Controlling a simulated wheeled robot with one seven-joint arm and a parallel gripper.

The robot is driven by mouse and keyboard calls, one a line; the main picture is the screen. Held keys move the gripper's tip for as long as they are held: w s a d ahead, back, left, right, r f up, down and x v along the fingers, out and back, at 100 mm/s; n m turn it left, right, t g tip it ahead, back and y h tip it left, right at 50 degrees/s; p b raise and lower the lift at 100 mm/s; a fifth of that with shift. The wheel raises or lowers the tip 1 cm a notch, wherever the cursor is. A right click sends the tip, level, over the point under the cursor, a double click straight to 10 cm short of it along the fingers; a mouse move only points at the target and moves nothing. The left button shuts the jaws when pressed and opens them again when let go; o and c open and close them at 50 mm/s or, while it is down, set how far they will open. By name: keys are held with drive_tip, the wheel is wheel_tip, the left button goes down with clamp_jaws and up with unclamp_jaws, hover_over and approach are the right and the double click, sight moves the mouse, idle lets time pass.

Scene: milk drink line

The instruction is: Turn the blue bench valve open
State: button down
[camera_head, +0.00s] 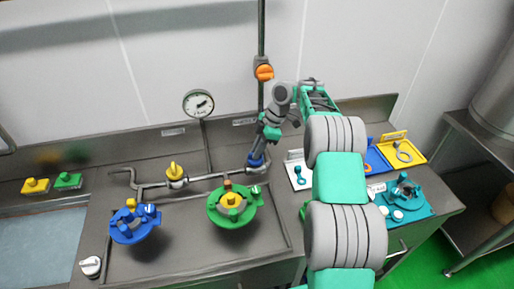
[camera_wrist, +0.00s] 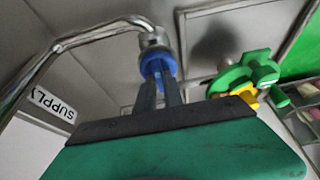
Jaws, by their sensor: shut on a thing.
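The blue bench valve (camera_head: 256,162) sits on the metal pipe along the back of the steel bench, near the foot of the vertical pipe. In the wrist view the blue valve (camera_wrist: 154,64) hangs at the end of a bent silver pipe. My gripper (camera_head: 261,149) reaches down to it from above. In the wrist view my gripper (camera_wrist: 160,84) has its two dark fingers close together, shut on the blue handle. The fingers cover part of the handle, so I cannot tell its exact angle.
A yellow valve (camera_head: 175,172) sits on the same pipe to the left, below a gauge (camera_head: 198,103). An orange valve (camera_head: 264,72) is on the vertical pipe. A green fixture (camera_head: 218,213) and a blue fixture (camera_head: 128,232) stand in front. A teal tray (camera_head: 421,208) lies right.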

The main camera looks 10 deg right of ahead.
idle(0.4)
drive_tip(key=c, duration=1.5)
unclamp_jaws()
drive_tip(key=shift+o, duration=0.2)
drive_tip(key=p+v, duration=0.3)
drive_tip(key=v, duration=0.5)
drive_tip(key=shift+a, duration=0.1)
